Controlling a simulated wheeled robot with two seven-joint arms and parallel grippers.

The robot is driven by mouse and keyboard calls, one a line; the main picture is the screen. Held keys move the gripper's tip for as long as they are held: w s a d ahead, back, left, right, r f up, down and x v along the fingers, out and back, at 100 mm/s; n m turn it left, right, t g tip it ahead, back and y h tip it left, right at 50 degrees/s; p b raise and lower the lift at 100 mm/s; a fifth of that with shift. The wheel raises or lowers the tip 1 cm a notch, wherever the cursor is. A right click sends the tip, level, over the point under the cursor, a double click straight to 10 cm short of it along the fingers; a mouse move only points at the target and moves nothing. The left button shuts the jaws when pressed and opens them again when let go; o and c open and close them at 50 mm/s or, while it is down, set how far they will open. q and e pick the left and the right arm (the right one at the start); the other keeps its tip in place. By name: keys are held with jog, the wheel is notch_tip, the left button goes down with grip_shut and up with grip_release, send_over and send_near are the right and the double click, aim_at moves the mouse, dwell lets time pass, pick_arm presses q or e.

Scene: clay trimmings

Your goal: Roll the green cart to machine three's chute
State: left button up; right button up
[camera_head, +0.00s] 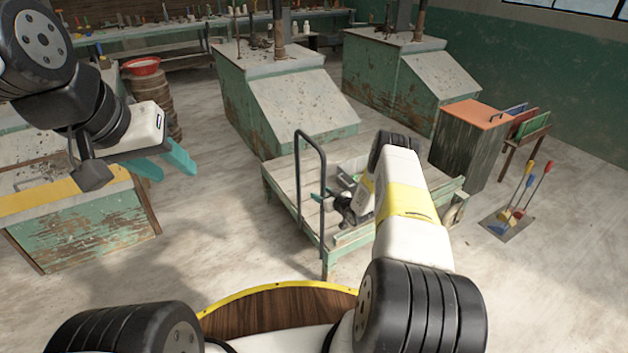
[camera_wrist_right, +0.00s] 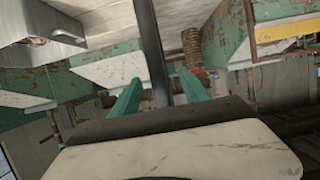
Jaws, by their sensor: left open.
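The green cart (camera_head: 283,188), a pale worn deck on a green frame, stands at the centre of the head view. Its dark hooped push handle (camera_head: 324,200) rises at its near left end. My right gripper (camera_head: 322,198) reaches over the deck to this handle. In the right wrist view its teal fingers (camera_wrist_right: 158,75) stand either side of the dark handle post (camera_wrist_right: 148,35), with gaps visible, so it looks open. My left gripper (camera_head: 176,174) is open and empty, left of the cart. Two green machines with sloping chutes (camera_head: 310,105) (camera_head: 440,78) stand behind; I see no numbers.
A worn green bench with a yellow edge (camera_head: 75,193) stands at the left. A barrel with a red basin (camera_head: 142,66) is behind. Floor left of the cart is clear.

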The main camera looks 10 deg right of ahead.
grip_shut()
jog(key=shift+a, duration=0.1)
jog(key=s+a, duration=0.3)
jog(key=a, duration=0.4)
jog(key=shift+a, duration=0.3)
jog(key=shift+w+d, duration=0.1)
jog(key=s+a, duration=0.2)
jog(key=a, duration=0.5)
jog(key=shift+s+a, duration=0.35)
jog(key=s+a, duration=0.2)
jog(key=a, duration=0.5)
jog(key=shift+s+a, duration=0.25)
jog(key=shift+s, duration=0.15)
dwell(0.4)
